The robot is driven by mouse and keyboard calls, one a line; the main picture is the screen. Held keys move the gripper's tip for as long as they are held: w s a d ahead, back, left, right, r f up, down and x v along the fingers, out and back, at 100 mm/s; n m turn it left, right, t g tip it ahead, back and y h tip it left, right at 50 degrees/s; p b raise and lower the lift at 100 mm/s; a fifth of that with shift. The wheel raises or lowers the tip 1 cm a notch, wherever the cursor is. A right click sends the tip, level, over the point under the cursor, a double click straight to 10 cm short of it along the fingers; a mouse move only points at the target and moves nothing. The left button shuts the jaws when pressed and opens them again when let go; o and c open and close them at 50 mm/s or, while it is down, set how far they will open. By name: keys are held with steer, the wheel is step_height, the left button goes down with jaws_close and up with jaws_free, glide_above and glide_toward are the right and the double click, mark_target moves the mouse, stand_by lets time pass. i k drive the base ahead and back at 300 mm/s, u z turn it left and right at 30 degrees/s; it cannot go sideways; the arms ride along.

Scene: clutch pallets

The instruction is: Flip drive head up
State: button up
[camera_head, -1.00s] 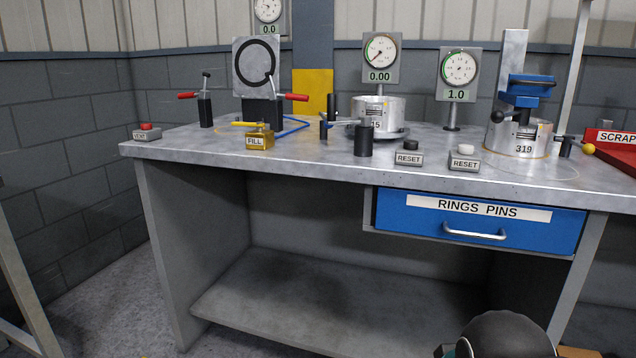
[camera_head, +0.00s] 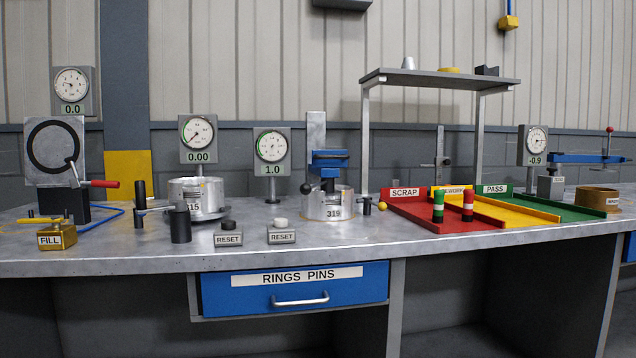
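No part is labelled as the drive head, so I cannot tell for certain which one it is. A blue head (camera_head: 328,156) sits on an upright grey column (camera_head: 316,131) at the middle of the bench. It has a black ball knob at its left and stands over a silver cylinder marked 319 (camera_head: 333,205). A long blue arm (camera_head: 585,158) lies about level at the far right, near a red-knobbed upright rod (camera_head: 609,143). My gripper is not in view.
The grey bench (camera_head: 280,258) carries a silver cylinder marked 315 (camera_head: 193,207), two RESET buttons, a yellow FILL block (camera_head: 57,236) and several gauges. Red SCRAP (camera_head: 430,216), yellow and green PASS (camera_head: 548,208) trays lie to the right. A shelf (camera_head: 440,78) stands behind.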

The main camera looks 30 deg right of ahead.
mark_target(325, 164)
steer(key=u, duration=1.9)
steer(key=k, duration=0.9)
steer(key=z, duration=1.35)
steer(key=i, duration=0.5)
steer(key=z, duration=0.15)
